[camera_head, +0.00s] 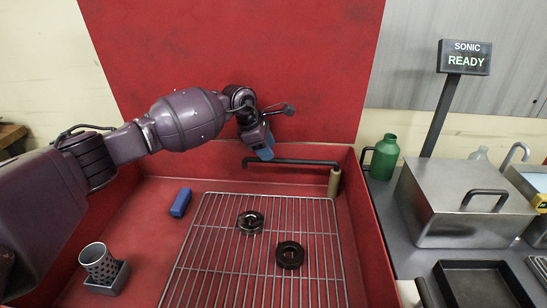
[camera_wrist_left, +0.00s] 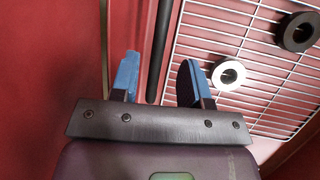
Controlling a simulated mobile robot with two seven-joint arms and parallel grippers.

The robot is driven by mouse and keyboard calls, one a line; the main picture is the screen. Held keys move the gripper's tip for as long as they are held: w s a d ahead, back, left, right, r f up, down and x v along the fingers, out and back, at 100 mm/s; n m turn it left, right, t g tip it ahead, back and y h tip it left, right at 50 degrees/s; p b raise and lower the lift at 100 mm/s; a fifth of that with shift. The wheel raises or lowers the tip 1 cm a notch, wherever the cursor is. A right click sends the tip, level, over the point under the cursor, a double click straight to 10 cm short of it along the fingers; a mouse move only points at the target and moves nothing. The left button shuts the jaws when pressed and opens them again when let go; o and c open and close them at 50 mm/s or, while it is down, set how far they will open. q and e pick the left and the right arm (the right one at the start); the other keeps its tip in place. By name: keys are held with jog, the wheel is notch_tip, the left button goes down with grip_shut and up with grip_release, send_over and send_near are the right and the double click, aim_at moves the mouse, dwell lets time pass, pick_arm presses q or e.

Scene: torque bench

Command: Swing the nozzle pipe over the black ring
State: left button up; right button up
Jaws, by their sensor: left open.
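The nozzle pipe (camera_head: 290,162) is a dark bent tube. It runs left from a tan upright post (camera_head: 334,182) at the back right of the red basin, near the back wall. The black ring (camera_head: 290,254) lies on the wire rack, right of and nearer than a shiny metal ring (camera_head: 250,221). The pipe is not over either ring. My left gripper (camera_head: 262,146) is open, close to the pipe's free left end. In the left wrist view the pipe (camera_wrist_left: 160,45) shows between the spread blue fingers (camera_wrist_left: 157,80); contact cannot be told. The black ring (camera_wrist_left: 299,31) shows at upper right.
The wire rack (camera_head: 207,252) fills the basin's middle. A blue block (camera_head: 181,202) and a perforated metal cup (camera_head: 99,263) stand left of it. A green bottle (camera_head: 385,157), a lidded steel box (camera_head: 465,200) and a "SONIC READY" sign (camera_head: 464,57) are on the right.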

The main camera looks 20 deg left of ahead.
pick_arm(q)
jog(key=x, duration=0.4)
jog(key=shift+b, duration=0.3)
grip_shut()
